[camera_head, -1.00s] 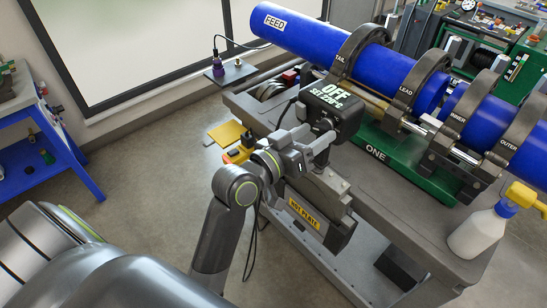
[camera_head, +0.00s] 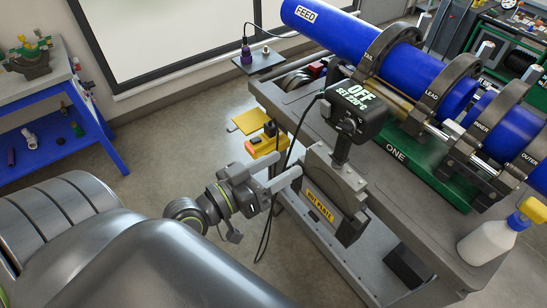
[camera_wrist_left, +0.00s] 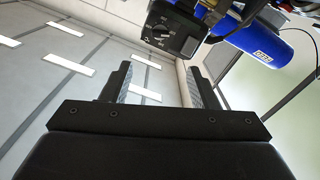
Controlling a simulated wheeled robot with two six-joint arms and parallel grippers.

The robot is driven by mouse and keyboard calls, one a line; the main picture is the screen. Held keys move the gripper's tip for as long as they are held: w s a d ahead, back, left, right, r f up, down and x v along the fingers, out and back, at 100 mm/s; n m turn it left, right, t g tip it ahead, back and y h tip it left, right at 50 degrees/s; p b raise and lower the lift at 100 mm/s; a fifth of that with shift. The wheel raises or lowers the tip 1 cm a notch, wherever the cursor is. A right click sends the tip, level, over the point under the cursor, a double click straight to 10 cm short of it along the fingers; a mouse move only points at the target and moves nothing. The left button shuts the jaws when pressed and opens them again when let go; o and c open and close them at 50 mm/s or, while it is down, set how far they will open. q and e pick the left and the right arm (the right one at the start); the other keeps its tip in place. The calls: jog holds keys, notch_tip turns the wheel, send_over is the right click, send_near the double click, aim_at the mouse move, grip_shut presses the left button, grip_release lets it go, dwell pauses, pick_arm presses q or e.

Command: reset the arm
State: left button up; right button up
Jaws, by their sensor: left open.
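My left gripper (camera_head: 284,173) is open and empty in the head view, left of the hot plate (camera_head: 337,186). Its fingers point toward the plate; whether a tip touches it I cannot tell. The plate stands upright at the cart's side with a yellow label, under a dark control box (camera_head: 355,108) reading OFF, SET 220°C. In the left wrist view, nothing is between the two spread fingers (camera_wrist_left: 159,82), and the control box (camera_wrist_left: 178,32) is beyond them. My right gripper is not in view.
The grey cart (camera_head: 375,190) carries blue pipes (camera_head: 325,35) in dark clamps. A white spray bottle (camera_head: 487,240) stands at its near right. A blue workbench (camera_head: 62,135) is at the left. Bare floor (camera_head: 160,160) lies between bench and cart.

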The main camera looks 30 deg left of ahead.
pick_arm(q)
jog(key=shift+s+a, duration=0.15)
jog(key=shift+s, duration=0.2)
dwell(0.3)
jog(key=w+a+f+n+g+y+b, duration=0.1)
jog(key=a+f+g+y, duration=0.25)
jog(key=f, duration=1.15)
jog(key=w+a+f+n+g+y, duration=0.15)
jog(key=a+f, duration=0.25)
jog(key=f, duration=1.1)
jog(key=s+a+f+g+y+b, duration=0.1)
jog(key=s+f+g, duration=0.1)
jog(key=s+f, duration=0.5)
jog(key=s+a+f+g, duration=0.1)
jog(key=s+f+g, duration=0.15)
jog(key=f, duration=0.85)
jog(key=s+f+m+g+b, duration=0.1)
jog(key=s+f+g, duration=0.2)
jog(key=s+f, duration=0.4)
jog(key=s+f+m+g+y, duration=0.1)
jog(key=s+f+g, duration=0.2)
jog(key=s+f, duration=0.5)
jog(key=s, duration=0.5)
jog(key=shift+s+f+b, duration=0.3)
jog(key=shift+s+b, duration=0.05)
